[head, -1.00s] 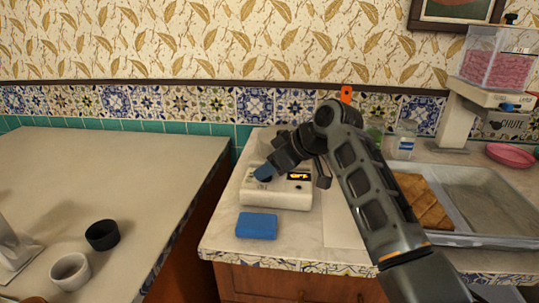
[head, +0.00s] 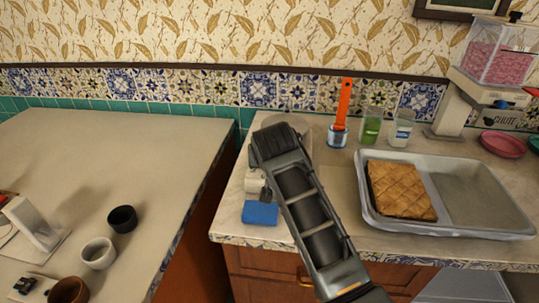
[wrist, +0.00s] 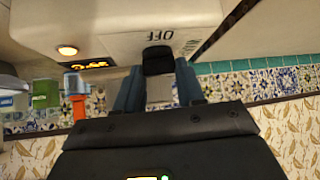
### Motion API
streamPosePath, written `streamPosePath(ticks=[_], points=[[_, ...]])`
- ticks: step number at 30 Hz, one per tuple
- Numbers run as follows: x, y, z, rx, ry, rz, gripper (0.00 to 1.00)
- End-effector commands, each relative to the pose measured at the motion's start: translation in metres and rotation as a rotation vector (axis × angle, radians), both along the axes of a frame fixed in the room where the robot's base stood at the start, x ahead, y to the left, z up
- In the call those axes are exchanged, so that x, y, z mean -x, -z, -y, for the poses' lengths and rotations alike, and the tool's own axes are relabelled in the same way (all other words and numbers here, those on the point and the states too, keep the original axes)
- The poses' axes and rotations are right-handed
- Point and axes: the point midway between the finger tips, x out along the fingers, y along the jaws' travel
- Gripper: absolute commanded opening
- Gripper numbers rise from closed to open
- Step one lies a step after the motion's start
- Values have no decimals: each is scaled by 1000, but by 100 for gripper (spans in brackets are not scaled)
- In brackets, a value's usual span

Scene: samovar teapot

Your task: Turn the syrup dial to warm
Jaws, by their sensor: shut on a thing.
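The white warmer box shows in the wrist view (wrist: 160,15), upside down, with a lit amber display (wrist: 85,65) and the printed word OFF. In the head view only a strip of the box (head: 252,183) shows beside my arm. The black dial (wrist: 158,60) sits on the box's face below the word OFF in the wrist view. My gripper (wrist: 158,85) has its two blue-grey fingers on either side of the dial, shut on it.
A blue block (head: 259,213) lies in front of the box. An orange-handled tool in a cup (head: 338,135), jars (head: 371,130) and a metal tray (head: 480,195) with pastry (head: 400,190) stand to the right. Cups (head: 98,253) stand on the left counter (head: 100,165).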

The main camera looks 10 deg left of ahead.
Motion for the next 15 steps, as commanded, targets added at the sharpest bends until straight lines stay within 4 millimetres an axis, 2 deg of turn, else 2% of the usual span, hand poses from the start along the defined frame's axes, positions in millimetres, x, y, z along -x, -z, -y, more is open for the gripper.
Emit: streamPosePath(ticks=[6,15], points=[[0,-1,-3,-1,127,3,8],[0,-1,-3,-2,216,2,8]])
